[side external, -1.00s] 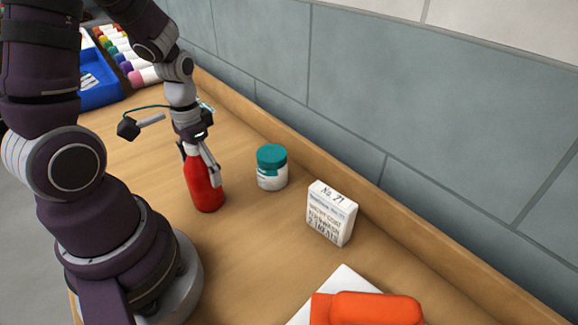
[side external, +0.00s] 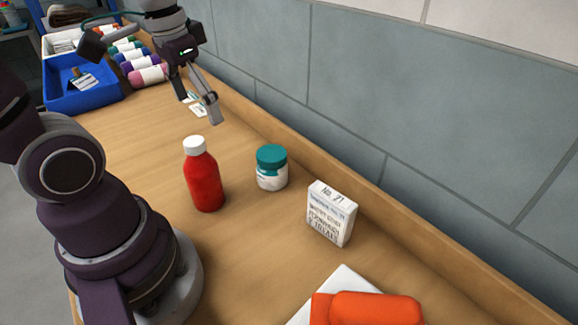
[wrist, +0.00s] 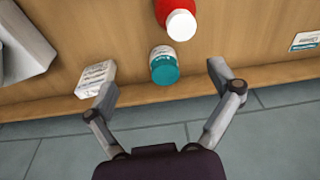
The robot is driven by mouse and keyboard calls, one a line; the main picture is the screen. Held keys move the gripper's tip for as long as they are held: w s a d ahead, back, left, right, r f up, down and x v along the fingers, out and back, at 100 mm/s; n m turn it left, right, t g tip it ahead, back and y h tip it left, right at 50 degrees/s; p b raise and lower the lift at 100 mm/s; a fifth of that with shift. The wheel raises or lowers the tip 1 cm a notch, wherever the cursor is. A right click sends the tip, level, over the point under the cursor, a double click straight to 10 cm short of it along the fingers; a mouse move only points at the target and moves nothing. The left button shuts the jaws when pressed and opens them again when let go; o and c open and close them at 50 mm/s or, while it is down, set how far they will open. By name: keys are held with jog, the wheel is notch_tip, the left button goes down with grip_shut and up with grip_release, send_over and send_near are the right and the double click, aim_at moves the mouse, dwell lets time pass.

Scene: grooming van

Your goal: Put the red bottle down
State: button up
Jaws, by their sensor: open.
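The red bottle (side external: 204,180) with a white cap stands upright on the wooden counter, left of a teal-lidded jar. It also shows in the wrist view, at the top (wrist: 178,14), partly cut off by the frame edge. My gripper (side external: 203,110) is open and empty, raised above the counter and behind the bottle, clear of it. In the wrist view, the two fingers of my gripper (wrist: 163,82) are spread wide with nothing held between them.
The teal-lidded jar (side external: 271,168) and a white box (side external: 331,213) stand near the bottle along the back ledge. An orange item (side external: 375,308) lies at the front. A blue tray (side external: 82,98) and rolled coloured items (side external: 146,76) are at the far left. Counter left of the bottle is clear.

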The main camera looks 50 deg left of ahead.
jog(key=d+t, duration=0.1)
jog(key=d, duration=0.1)
jog(key=d+r+t, duration=0.1)
jog(key=d, duration=0.1)
jog(key=d+m+t, duration=0.1)
jog(key=d, duration=0.1)
jog(key=shift+d+r+t, duration=0.2)
jog(key=shift+d+t, duration=0.1)
jog(key=shift+t, duration=0.1)
jog(key=shift+c, duration=0.6)
jog(key=shift+d, duration=0.2)
jog(key=shift+c, duration=0.5)
